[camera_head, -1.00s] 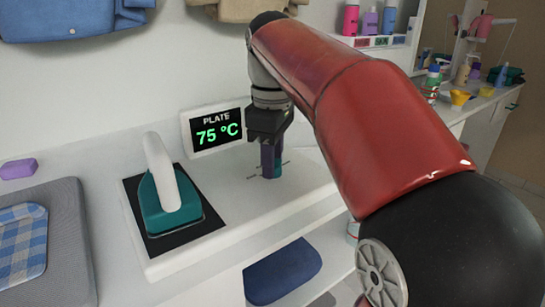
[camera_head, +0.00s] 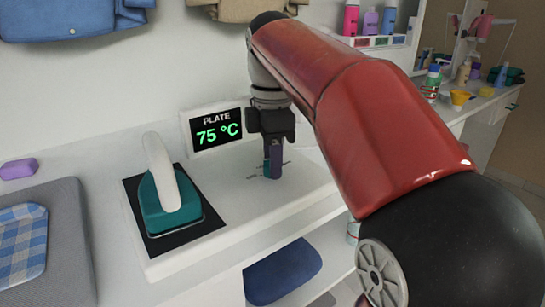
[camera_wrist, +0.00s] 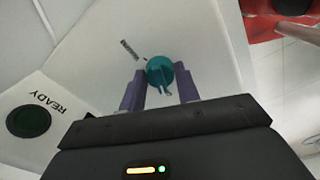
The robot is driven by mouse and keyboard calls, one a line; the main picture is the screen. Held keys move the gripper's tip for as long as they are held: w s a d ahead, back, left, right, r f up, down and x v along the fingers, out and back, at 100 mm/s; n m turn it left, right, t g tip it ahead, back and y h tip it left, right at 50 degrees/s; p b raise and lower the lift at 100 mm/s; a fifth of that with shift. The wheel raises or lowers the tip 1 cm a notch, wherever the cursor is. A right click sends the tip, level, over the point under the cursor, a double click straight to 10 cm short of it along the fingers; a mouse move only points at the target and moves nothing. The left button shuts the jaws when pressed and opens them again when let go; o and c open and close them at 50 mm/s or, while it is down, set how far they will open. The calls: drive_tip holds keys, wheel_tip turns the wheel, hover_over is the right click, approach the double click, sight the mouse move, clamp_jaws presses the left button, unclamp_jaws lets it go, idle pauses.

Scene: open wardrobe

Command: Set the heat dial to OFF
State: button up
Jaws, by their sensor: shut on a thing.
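The heat dial is a small teal round knob (camera_wrist: 159,69) with a pale pointer-like piece on its near side in the wrist view. My gripper (camera_wrist: 161,86) has its two purple fingers on either side of the dial, shut on it. In the head view my gripper (camera_head: 273,163) points straight down at the white console, and the fingers hide most of the dial (camera_head: 266,170). The plate display (camera_head: 217,131) reads 75 °C in green. Dark marks show on the console around the dial, but their lettering cannot be read.
A teal iron (camera_head: 170,205) with a white handle stands on a black plate left of the dial. A dark green round lamp (camera_wrist: 28,121) labelled READY shows in the wrist view. A grey board with blue checked cloth (camera_head: 20,240) lies at the left.

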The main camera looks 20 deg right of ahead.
idle(0.3)
drive_tip(key=o, duration=1)
wheel_tip(320, 180, up, 8)
drive_tip(key=shift+f, duration=0.1)
drive_tip(key=shift+s, duration=0.1)
